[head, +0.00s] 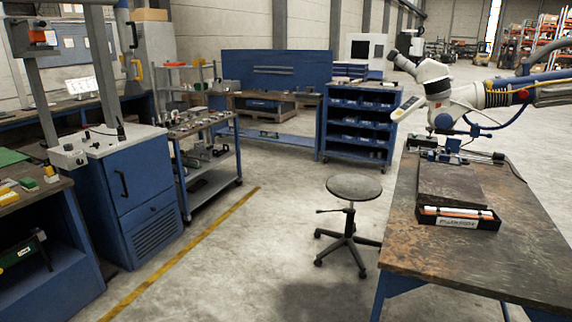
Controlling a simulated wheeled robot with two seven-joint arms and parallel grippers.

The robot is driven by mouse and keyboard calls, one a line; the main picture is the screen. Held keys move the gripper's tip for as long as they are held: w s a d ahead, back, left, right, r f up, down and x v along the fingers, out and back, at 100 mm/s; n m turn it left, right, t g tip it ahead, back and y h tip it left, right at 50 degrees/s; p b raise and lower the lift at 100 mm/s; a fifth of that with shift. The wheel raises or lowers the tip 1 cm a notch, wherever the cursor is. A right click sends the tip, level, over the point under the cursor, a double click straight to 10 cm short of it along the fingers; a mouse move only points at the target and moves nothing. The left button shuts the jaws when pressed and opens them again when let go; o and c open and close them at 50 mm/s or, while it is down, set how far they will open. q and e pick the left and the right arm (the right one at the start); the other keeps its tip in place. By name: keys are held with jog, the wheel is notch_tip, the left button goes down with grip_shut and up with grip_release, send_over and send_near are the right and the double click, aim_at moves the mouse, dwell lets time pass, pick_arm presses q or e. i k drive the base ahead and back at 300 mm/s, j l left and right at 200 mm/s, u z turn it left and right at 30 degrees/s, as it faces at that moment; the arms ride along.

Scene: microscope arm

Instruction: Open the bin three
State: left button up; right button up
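No bin marked three can be made out. A blue shelf unit (323,125) stands at the back, right of centre, with several rows of small bins (358,135) on its shelves. Its bins are too small to tell apart, and no number is readable. A blue cabinet (137,195) with a dark vertical handle stands at the left; its door looks shut. Neither of my grippers is in view.
A wooden-topped table (520,255) stands at the right, with a white jointed microscope arm (435,75) and a black tray (425,222) on it. A wheeled cart (195,127) stands at the left. The middle floor is mostly clear.

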aim_at(354, 98)
jog(key=i+j+u, duration=0.25)
jog(key=i, duration=0.75)
jog(key=i+j+u, duration=0.1)
jog(key=i+u, duration=0.15)
jog(key=i, duration=0.8)
jog(key=i+l+z, duration=0.1)
jog(key=i, duration=0.7)
jog(key=i+z, duration=0.1)
jog(key=i, duration=1.45)
jog(key=i+j+z, duration=0.15)
jog(key=i, duration=0.6)
jog(key=i+z, duration=0.1)
jog(key=i, duration=0.7)
jog(key=i+z, duration=0.35)
jog(key=i, duration=0.5)
jog(key=i+j+z, duration=0.15)
jog(key=i+z, duration=0.25)
jog(key=i, duration=0.45)
jog(key=i+z, duration=0.25)
jog(key=i, duration=0.6)
jog(key=i+j+z, duration=0.25)
jog(key=i, duration=0.55)
jog(key=i+l, duration=0.15)
jog(key=i, duration=0.5)
jog(key=i+l+z, duration=0.1)
jog(key=i, duration=0.55)
